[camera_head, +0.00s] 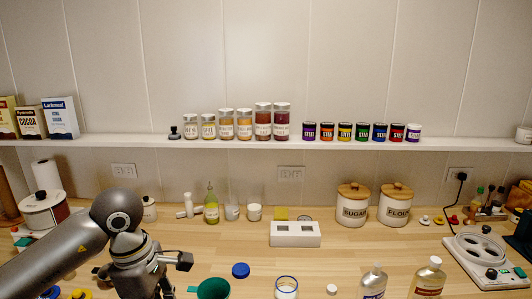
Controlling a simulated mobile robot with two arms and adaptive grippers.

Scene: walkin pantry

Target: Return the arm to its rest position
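My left arm comes in from the lower left and reaches over the counter (340,262). Its dark grey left gripper (145,284) hangs over the front left of the counter, pointing down. One jointed side part sticks out to the right of it. The fingertips are hidden or cut off by the lower picture edge, so I cannot tell whether it is open or holds anything. My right arm and gripper are not in view.
A green funnel-like item (213,289), a blue lid (240,270) and an open jar (286,288) stand right of the gripper. Bottles (429,278) stand front right. A white two-window box (295,234) and canisters (353,206) stand behind. A shelf (230,143) of jars runs above.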

